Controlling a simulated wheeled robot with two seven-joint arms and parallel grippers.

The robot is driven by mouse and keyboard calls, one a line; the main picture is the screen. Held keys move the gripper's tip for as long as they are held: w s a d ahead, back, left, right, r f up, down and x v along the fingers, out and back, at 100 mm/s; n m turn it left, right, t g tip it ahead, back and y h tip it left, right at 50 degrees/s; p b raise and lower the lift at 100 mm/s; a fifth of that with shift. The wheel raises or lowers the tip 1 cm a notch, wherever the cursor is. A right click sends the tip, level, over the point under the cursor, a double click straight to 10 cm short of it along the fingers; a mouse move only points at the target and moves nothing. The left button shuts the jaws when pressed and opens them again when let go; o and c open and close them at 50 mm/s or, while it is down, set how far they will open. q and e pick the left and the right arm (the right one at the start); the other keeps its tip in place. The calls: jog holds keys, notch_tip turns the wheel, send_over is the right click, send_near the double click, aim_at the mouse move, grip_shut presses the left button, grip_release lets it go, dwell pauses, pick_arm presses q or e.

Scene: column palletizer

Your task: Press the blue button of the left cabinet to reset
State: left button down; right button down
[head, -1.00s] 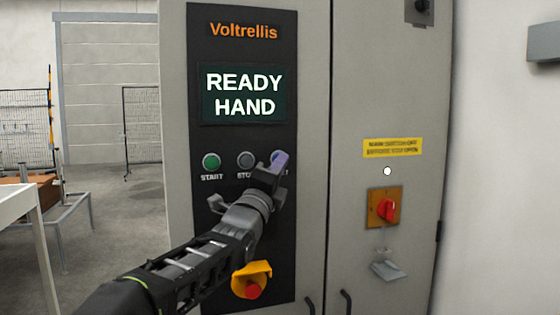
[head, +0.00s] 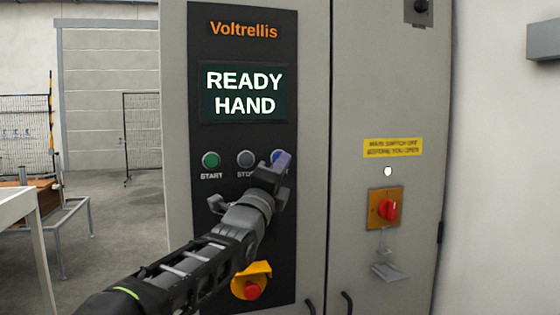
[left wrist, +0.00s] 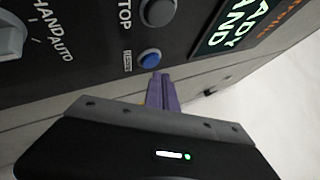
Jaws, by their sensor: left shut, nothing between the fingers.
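The grey cabinet (head: 311,180) carries a dark control panel with a screen (head: 244,93) reading READY HAND. The blue button (head: 276,155) is mostly hidden behind my left gripper in the head view. It shows clearly in the left wrist view (left wrist: 150,59), beside a small label. My left gripper (head: 282,161) is shut, with its purple fingertips close to the blue button. In the left wrist view its fingertips (left wrist: 160,78) are just beside the button; I cannot tell whether they touch it. My right gripper is not in view.
The green START button (head: 211,160) and grey STOP button (head: 245,159) sit left of my gripper. A red emergency knob (head: 252,290) with a yellow surround is below. A red main switch (head: 389,210) is on the right door. A white table (head: 22,205) stands left.

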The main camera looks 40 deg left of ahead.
pick_arm(q)
jog(key=s+d+b, duration=0.1)
jog(key=d+b, duration=0.1)
jog(key=s+d+b, duration=0.1)
jog(key=d, duration=0.1)
jog(key=shift+s+b, duration=0.35)
jog(key=shift+b, duration=0.05)
dwell(0.7)
